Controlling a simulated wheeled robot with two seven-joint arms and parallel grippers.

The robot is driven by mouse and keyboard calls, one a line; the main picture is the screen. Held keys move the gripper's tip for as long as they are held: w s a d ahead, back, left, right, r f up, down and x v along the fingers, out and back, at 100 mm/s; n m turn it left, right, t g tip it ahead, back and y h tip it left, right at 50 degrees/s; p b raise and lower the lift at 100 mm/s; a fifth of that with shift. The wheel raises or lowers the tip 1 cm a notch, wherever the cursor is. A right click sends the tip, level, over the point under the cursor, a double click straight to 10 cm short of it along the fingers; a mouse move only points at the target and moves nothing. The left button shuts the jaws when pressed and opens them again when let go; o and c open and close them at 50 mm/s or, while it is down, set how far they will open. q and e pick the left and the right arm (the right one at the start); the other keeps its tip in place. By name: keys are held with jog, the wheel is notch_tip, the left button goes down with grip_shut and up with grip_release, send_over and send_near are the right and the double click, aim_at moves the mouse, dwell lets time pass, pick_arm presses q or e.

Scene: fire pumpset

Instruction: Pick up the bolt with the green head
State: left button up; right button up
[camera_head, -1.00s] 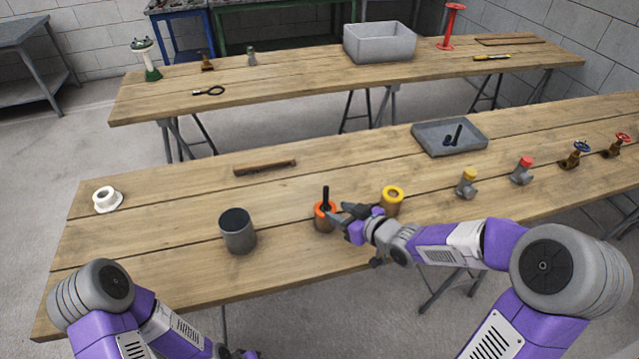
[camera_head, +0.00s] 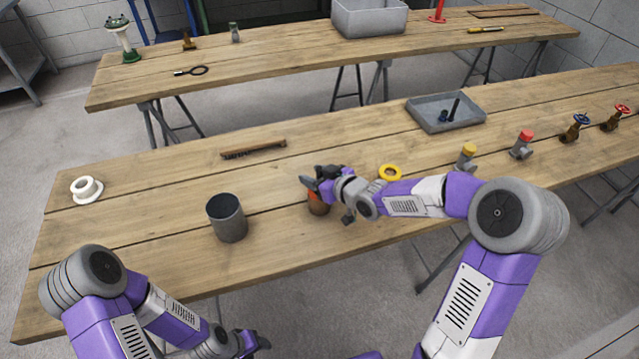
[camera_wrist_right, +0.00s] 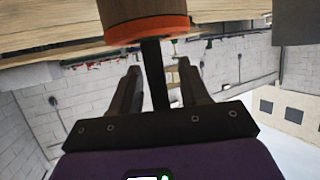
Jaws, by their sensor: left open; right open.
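No green bolt head can be made out. A dark upright shaft (camera_wrist_right: 155,75) stands out of an orange-rimmed brown cup (camera_head: 318,208) on the near table; its head is not visible. The cup shows upside down at the top of the right wrist view (camera_wrist_right: 145,22). My right gripper (camera_head: 312,181) is open over this cup, and in the wrist view the shaft runs between its fingers, with gaps on both sides. Dark bolt-like pieces (camera_head: 455,109) lie in the grey tray (camera_head: 428,122). My left gripper (camera_head: 254,342) is open and empty off the front edge.
A grey cup (camera_head: 227,220) stands left of my right gripper. A yellow-rimmed cup (camera_head: 390,172) stands just behind my right forearm. Valve fittings (camera_head: 521,145) line the right side. A white flanged piece (camera_head: 87,189) and a brown bar (camera_head: 253,149) lie at the left.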

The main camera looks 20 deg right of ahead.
grip_shut()
jog(key=shift+r, duration=0.15)
